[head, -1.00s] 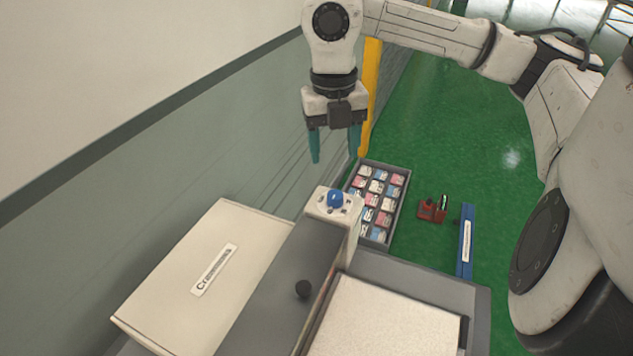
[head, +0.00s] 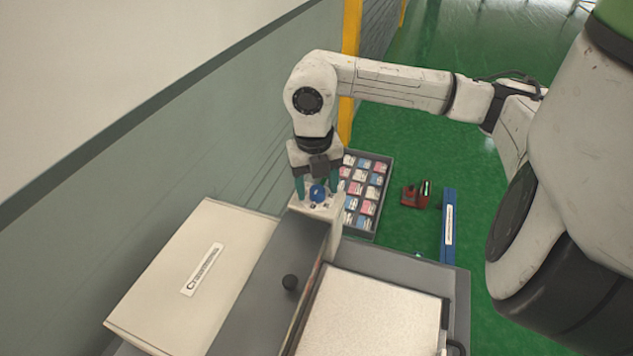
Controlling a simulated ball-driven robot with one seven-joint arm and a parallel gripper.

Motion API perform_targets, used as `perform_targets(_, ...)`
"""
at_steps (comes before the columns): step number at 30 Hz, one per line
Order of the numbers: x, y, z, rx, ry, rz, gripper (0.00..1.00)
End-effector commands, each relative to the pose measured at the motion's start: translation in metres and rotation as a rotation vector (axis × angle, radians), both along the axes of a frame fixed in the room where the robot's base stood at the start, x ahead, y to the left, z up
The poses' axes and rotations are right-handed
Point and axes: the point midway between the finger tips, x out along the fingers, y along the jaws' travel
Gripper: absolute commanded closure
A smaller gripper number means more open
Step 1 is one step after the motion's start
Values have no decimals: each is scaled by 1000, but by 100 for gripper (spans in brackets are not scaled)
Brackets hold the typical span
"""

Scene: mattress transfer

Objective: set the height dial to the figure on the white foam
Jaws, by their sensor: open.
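The blue height dial (head: 318,194) sits on top of a small white housing (head: 322,210) at the far end of the grey machine. My gripper (head: 318,190) points down over the dial with its teal fingers apart, one on each side of the knob. I cannot tell whether the fingers touch it. The markings around the dial are too small to read and partly hidden. The white foam (head: 370,315) lies flat in the bed at the lower middle. No figure on it can be read from here.
A tray of several small packets (head: 378,180), a red device (head: 412,196) and a blue labelled bar (head: 449,225) lie to the right. A wall runs along the left.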

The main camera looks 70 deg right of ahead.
Motion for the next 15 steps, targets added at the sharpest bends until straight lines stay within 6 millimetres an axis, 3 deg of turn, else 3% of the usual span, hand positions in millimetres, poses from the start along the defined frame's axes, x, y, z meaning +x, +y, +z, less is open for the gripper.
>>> perform_targets(2,0,0,0,0,0,0,42)
perform_targets(15,0,0,0,0,0,0,84)
